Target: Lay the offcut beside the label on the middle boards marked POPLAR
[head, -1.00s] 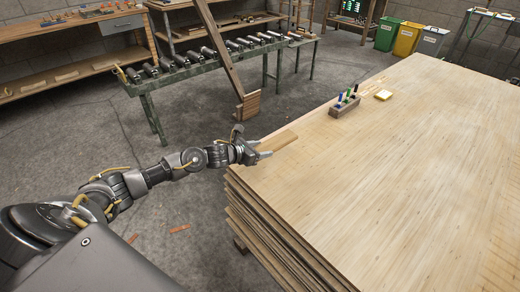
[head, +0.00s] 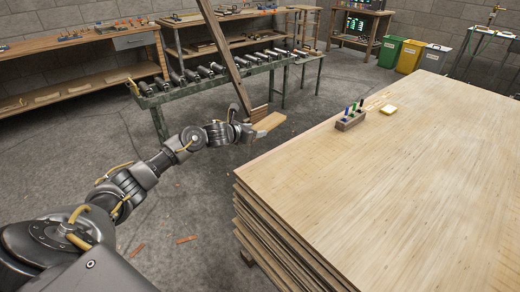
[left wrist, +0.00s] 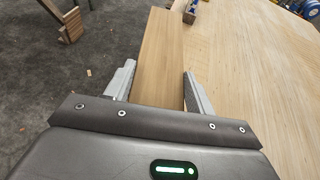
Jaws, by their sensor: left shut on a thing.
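The offcut (head: 269,123), a short flat piece of light brown wood, is in my left gripper (head: 250,131), just off the left edge of the big board stack in the head view. In the left wrist view the offcut (left wrist: 163,52) runs forward between the two fingers of my left gripper (left wrist: 159,78). The pale board stack (head: 400,170) fills the right of the head view, and its top also shows in the left wrist view (left wrist: 245,70). No POPLAR marking or label can be made out. My right gripper is not in view.
A roller conveyor (head: 215,80) and a leaning wooden post (head: 225,55) stand behind my arm. Green, yellow and grey bins are at the back. The near stack top is clear.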

